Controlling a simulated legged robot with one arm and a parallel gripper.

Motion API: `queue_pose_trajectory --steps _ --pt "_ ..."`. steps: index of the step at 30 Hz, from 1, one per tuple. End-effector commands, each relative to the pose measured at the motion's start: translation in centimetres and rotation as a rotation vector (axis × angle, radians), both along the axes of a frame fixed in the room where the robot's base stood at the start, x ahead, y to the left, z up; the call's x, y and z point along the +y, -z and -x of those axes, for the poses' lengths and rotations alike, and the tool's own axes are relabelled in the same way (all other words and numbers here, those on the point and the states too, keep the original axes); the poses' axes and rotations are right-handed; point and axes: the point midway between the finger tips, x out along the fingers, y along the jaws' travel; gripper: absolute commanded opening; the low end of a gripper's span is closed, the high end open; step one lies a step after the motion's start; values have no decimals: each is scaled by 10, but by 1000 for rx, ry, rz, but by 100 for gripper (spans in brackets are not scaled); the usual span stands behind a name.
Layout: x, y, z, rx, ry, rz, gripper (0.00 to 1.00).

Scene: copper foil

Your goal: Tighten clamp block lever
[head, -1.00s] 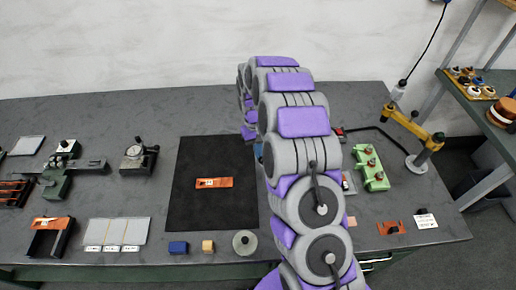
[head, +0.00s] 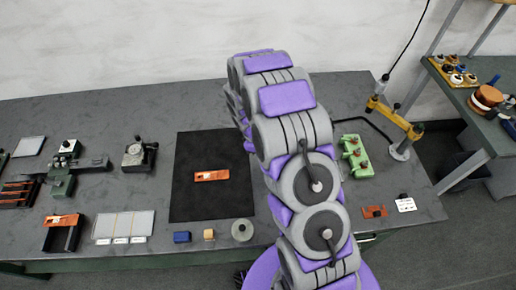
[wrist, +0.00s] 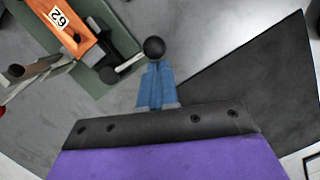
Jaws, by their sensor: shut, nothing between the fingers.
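In the wrist view the clamp block (wrist: 119,75) has a green base with a dark upper part, and an orange strip (wrist: 58,22) labelled 62 lies across it. Its pale lever (wrist: 131,63) ends in a black ball knob (wrist: 154,48). My gripper (wrist: 157,66) has blue fingers that are closed together and empty. The fingertips are right by the ball knob; I cannot tell whether they touch it. In the head view my arm hides the gripper, and I cannot make out this block there.
The black mat (head: 211,204) with an orange strip (head: 211,176) on it lies left of my arm. A green block with red knobs (head: 354,155) and a yellow jointed arm (head: 394,117) stand to the right. A second bar-like knob (wrist: 16,70) shows at left in the wrist view.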

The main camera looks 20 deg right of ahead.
Motion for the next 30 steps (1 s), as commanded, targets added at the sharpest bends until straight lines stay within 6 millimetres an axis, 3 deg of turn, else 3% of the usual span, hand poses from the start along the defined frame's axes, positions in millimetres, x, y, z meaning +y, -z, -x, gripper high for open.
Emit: queue_pose_trajectory --steps 12,30 --pt "-7 0 5 -1 -128 0 0" --pt "-7 1 5 0 -135 0 0"
